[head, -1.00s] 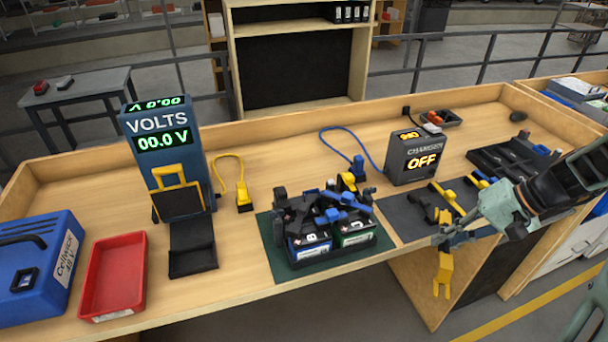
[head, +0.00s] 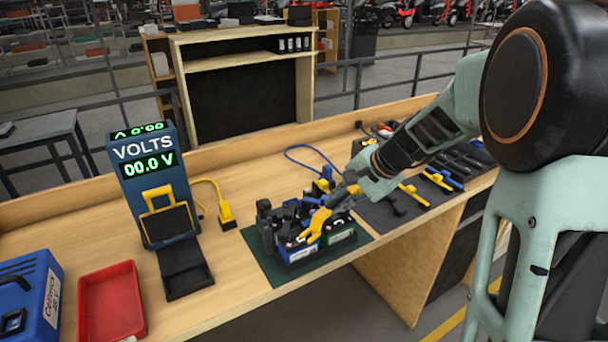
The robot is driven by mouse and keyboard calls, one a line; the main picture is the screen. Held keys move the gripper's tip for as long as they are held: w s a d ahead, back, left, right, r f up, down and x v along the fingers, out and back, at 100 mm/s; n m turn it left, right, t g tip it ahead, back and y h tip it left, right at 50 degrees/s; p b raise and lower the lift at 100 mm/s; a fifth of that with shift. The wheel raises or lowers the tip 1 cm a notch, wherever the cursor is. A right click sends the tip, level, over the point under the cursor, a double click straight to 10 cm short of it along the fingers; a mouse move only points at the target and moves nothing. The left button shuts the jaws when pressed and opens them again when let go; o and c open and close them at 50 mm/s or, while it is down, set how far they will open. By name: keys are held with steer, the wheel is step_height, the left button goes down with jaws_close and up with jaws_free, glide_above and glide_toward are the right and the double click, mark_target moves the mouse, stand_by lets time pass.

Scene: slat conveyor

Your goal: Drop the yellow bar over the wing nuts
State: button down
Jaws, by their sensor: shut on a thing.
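My gripper (head: 339,197) is shut on the yellow bar (head: 316,225) and holds it over the front of the battery pack. The bar hangs tilted, its lower end close to the black and blue parts on top of the batteries (head: 299,255). I cannot tell whether it touches them. The wing nuts are too small or hidden to make out. The battery pack stands on a dark green mat (head: 270,268).
A voltmeter (head: 150,170) reading 00.0 V, a black stand (head: 184,270), a red tray (head: 112,300) and a blue case (head: 28,295) stand to the left. More yellow and blue bars (head: 412,194) lie on a dark mat at right. My arm hides the charger.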

steer(key=w+a+r+m+t+h, duration=0.1)
steer(key=w+a+r+m+t, duration=0.1)
steer(key=w+a+r+m, duration=0.35)
steer(key=shift+n+h, duration=0.3)
steer(key=shift+n, duration=0.55)
steer(key=shift+s+a+f+b, duration=0.35)
steer(key=shift+f+b, duration=0.5)
steer(key=shift+s+a+f+b, duration=0.3)
steer(key=shift+f+b, duration=0.5)
steer(key=shift+b, duration=0.05)
steer(key=shift+s+a+f+b, duration=0.35)
steer(key=shift+f+b, duration=0.5)
steer(key=shift+f+b, duration=0.15)
steer(key=shift+b, duration=0.3)
steer(key=shift+f, duration=0.3)
steer(key=shift+f+b, duration=1.2)
steer(key=shift+f, duration=0.05)
steer(key=c, duration=1.9)
jaws_free()
steer(key=shift+c, duration=0.2)
steer(key=shift+f, duration=0.1)
steer(key=v, duration=1.2)
